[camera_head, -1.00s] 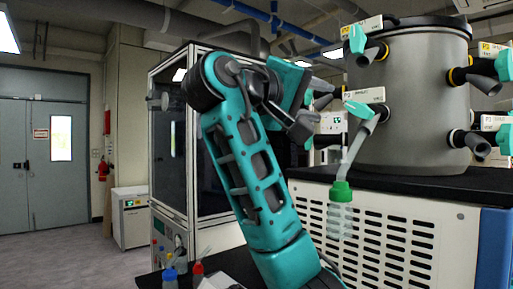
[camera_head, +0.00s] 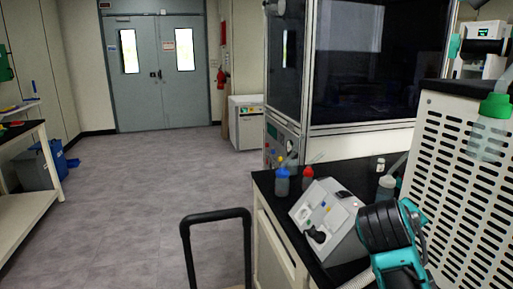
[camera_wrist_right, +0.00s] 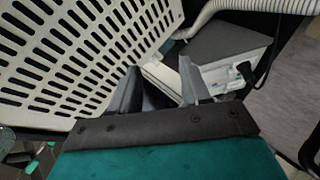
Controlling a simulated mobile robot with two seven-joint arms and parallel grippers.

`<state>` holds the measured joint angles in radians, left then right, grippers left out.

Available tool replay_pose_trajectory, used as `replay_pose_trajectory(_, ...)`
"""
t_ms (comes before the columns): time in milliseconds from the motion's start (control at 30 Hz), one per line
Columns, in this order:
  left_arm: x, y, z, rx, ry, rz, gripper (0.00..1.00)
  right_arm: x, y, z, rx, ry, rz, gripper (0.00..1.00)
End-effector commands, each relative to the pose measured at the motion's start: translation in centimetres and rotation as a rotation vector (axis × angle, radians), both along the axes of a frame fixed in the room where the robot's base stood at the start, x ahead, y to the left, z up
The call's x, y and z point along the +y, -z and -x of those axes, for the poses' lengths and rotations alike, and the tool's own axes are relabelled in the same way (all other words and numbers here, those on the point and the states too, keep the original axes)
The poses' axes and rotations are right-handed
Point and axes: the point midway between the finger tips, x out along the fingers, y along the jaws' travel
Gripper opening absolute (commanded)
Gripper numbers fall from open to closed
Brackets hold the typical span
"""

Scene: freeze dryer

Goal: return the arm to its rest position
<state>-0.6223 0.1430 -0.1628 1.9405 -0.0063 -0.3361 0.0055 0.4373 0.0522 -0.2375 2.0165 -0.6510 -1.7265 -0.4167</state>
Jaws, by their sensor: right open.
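My right arm (camera_head: 395,245) shows as a teal and black link at the lower right of the head view, beside the bench. The gripper itself is not visible there. In the right wrist view my right gripper (camera_wrist_right: 158,70) is open, with its two grey fingers apart and nothing held between them. A white bench device (camera_wrist_right: 230,72) lies beyond the fingers, and the vented panel of the freeze dryer (camera_wrist_right: 75,50) is at the left. My left gripper is in neither view.
In the head view, the white device (camera_head: 325,220), a blue-capped bottle (camera_head: 282,182) and a red-capped bottle (camera_head: 307,180) stand on the black bench. A green-capped flask (camera_head: 494,107) hangs before the vented panel (camera_head: 455,170). A cart handle (camera_head: 215,216) stands left; open floor (camera_head: 130,200) lies beyond.

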Motion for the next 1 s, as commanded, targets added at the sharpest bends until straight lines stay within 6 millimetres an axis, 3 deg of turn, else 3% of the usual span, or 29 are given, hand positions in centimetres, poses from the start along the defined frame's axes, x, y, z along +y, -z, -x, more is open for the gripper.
replay_pose_trajectory(33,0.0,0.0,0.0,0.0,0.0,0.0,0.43,0.3,2.8,1.4,0.032,-0.015,-0.045,0.47)
replay_pose_trajectory(100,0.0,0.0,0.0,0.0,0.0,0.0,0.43,0.7,6.0,3.2,0.067,-0.034,-0.111,0.47)
replay_pose_trajectory(267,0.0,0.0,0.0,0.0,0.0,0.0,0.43,2.1,12.1,8.3,0.146,-0.06,-0.27,0.47)
replay_pose_trajectory(400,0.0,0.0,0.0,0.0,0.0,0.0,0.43,3.4,16.3,13.5,0.218,-0.064,-0.409,0.47)
replay_pose_trajectory(600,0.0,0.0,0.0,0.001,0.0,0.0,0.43,5.2,19.7,20.6,0.31,-0.039,-0.591,0.47)
replay_pose_trajectory(833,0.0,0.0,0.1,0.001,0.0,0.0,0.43,7.0,21.1,27.4,0.4,0.007,-0.755,0.47)
replay_pose_trajectory(1000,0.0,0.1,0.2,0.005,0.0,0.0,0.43,7.6,23.4,24.7,0.289,-0.052,-0.771,0.47)
